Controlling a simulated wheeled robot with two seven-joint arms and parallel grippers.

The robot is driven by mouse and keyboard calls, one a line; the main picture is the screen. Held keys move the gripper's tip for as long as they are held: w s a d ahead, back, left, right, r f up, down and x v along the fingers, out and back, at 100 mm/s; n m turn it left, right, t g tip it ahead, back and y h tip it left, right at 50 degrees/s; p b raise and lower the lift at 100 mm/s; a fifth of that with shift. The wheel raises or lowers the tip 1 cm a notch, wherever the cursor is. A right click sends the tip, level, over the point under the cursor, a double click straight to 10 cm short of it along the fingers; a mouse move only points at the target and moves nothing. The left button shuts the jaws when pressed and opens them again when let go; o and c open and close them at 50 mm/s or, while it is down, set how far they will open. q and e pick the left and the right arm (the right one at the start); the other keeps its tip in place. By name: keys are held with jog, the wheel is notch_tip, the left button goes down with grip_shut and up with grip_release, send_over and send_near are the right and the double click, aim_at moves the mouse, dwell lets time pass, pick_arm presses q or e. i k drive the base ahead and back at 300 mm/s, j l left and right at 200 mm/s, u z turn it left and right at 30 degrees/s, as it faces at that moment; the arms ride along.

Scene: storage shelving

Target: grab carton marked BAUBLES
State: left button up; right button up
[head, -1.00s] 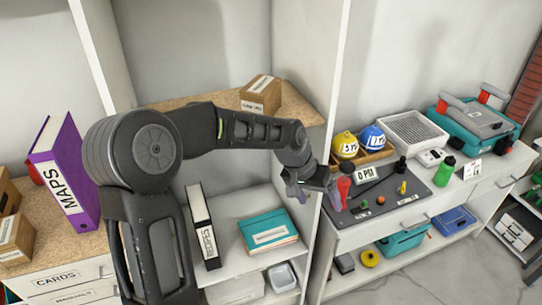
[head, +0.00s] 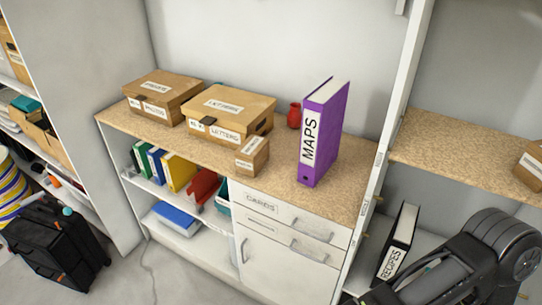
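I cannot read BAUBLES on any carton in the head view. A small brown carton (head: 252,157) stands at the front of the wooden counter, its white label too small to read. Another small carton (head: 531,165) is cut off by the right edge on the higher wooden shelf; its label is unreadable too. Two larger lidded cardboard boxes stand on the counter: one marked LETTERS (head: 228,116) and one (head: 162,98) to its left. Neither of my grippers is in view; only part of my arm shows at the lower right.
A purple MAPS binder (head: 324,132) stands upright right of the small carton, with a red vase (head: 294,115) behind. A RECIPES binder (head: 397,245) stands low near my arm. A white upright panel (head: 392,125) divides the units. A black case (head: 52,245) stands at left.

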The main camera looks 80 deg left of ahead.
aim_at(252, 157)
jog(key=i+l, duration=0.25)
jog(key=i, duration=0.2)
jog(key=u, duration=3.35)
